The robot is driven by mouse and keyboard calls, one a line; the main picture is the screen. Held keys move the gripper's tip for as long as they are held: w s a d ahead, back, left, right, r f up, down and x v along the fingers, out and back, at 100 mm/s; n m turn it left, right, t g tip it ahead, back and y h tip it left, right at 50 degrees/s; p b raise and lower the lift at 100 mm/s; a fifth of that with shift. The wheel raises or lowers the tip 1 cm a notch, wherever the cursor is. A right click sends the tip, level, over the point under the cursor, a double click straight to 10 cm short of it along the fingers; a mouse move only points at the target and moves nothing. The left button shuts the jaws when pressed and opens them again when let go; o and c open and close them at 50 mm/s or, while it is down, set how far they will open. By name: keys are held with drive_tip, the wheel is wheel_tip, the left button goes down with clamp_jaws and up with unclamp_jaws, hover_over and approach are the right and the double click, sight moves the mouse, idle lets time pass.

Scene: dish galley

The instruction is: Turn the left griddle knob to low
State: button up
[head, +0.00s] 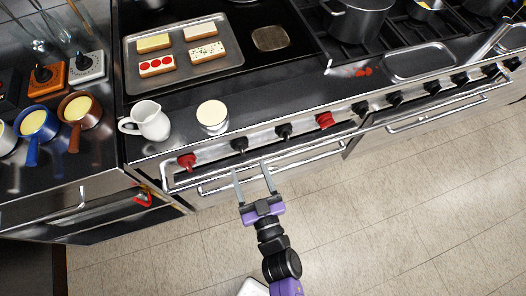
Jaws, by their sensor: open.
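A row of knobs runs along the steel front of the cooking range. The leftmost is a red knob (187,161), with a black knob (239,145) and another black knob (284,131) to its right, then a second red knob (324,120). Which is the left griddle knob, and the settings, are too small to tell. The dark griddle top (270,72) lies behind them. My gripper (251,170) is open and empty, its fingers pointing at the range front, just below the two black knobs and apart from them.
A steel handrail (270,158) runs in front of the knobs. A white pitcher (152,121) and a white-topped round container (212,117) stand on the ledge. A tray (228,62) with topped slices lies behind. Pans with yellow contents are at left.

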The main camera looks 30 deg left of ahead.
sight(242, 150)
drive_tip(key=b+x, duration=0.2)
drive_tip(key=x, duration=0.4)
drive_tip(key=shift+w+a+f, duration=0.1)
drive_tip(key=shift+w, duration=0.25)
drive_tip(key=shift+w+a, duration=0.25)
drive_tip(key=shift+a, duration=0.15)
drive_tip(key=c, duration=1.3)
